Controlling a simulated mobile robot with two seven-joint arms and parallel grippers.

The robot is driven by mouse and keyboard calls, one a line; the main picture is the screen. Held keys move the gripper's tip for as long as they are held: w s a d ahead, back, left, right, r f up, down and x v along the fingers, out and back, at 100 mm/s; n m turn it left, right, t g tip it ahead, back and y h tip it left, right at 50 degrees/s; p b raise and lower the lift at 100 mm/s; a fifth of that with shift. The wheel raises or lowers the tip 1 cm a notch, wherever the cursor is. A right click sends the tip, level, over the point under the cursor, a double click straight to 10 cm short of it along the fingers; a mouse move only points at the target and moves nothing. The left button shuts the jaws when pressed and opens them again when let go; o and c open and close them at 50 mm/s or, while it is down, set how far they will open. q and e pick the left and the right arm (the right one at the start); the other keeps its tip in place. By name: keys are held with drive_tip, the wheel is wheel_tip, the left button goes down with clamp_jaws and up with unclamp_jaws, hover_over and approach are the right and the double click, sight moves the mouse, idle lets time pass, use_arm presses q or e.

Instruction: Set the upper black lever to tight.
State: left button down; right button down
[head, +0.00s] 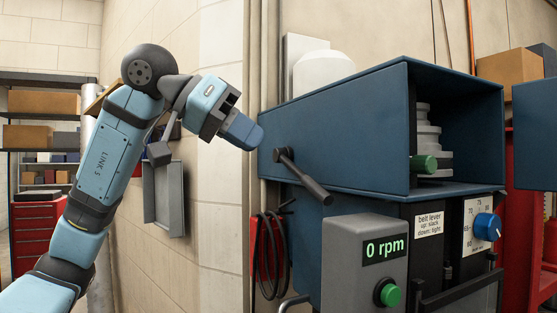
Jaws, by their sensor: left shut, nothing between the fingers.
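The upper black lever (305,178) is on the left side of the blue machine housing (335,125). It slants down and to the right from its round pivot. A label (429,223) on the machine's front reads "belt lever up: slack down: tight". My left gripper (252,138) is shut and empty. Its fingertips are at the housing's left edge in the picture, up and to the left of the lever's pivot, with a gap between them and the lever. I cannot tell their depth from the housing. My right gripper is not in view.
A grey box (365,262) below the lever shows "0 rpm" and has a green button (390,294). A blue knob (487,227) sits on a dial to the right. A stepped pulley (428,128) stands inside the open housing. Dark cables (268,255) hang at the wall.

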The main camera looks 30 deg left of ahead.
use_arm(q)
drive_tip(key=v, duration=0.2)
drive_tip(key=shift+s+a+r, duration=0.15)
idle(0.6)
